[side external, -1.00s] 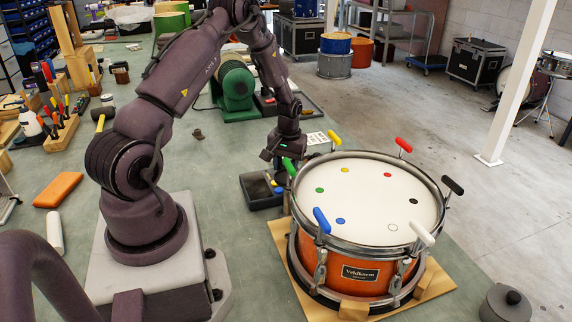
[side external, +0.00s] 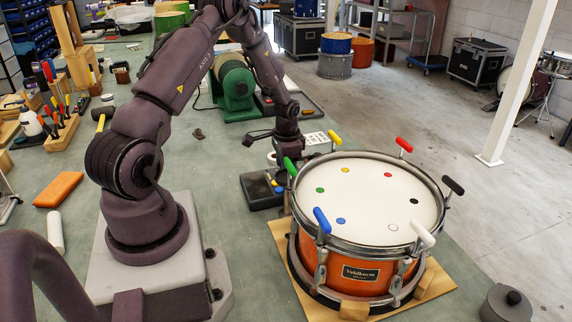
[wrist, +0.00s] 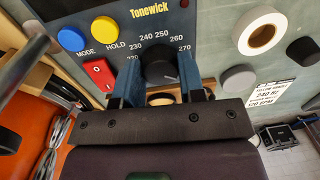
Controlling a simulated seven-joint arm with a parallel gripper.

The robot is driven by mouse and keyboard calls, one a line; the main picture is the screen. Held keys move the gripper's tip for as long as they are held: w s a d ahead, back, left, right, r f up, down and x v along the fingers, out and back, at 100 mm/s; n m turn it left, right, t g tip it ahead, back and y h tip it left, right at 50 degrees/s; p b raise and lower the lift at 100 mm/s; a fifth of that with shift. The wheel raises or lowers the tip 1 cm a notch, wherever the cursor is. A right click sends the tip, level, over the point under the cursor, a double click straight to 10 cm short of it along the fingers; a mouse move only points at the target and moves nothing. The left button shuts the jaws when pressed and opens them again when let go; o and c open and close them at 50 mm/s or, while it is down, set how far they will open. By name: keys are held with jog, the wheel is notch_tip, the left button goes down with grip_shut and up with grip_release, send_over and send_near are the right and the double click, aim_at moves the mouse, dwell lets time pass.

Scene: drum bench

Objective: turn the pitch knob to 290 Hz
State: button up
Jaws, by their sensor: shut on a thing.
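The black pitch knob (wrist: 158,66) is on the dark Tonewick box (wrist: 205,22) in the wrist view. Printed numbers from 230 to 270 show around it. My gripper (wrist: 161,84) is shut on the knob, with one blue finger on each side. The knob's pointer cannot be made out clearly, and the rest of the scale is hidden by the fingers and gripper body. In the side view the box (side external: 259,196) lies behind the drum's left edge. My gripper is down at it there, its tips mostly hidden.
The drum (side external: 365,190), with several coloured tension handles, stands close to the right of the box. In the wrist view a blue button (wrist: 71,39), a yellow button (wrist: 104,29) and a red switch (wrist: 97,73) are left of the knob. A tape roll (wrist: 260,34) lies to the right.

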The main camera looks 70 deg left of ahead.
jog(key=shift+m, duration=1)
jog(key=o, duration=0.9)
jog(key=r, duration=1.3)
jog(key=shift+d, duration=0.35)
jog(key=shift+s, duration=0.1)
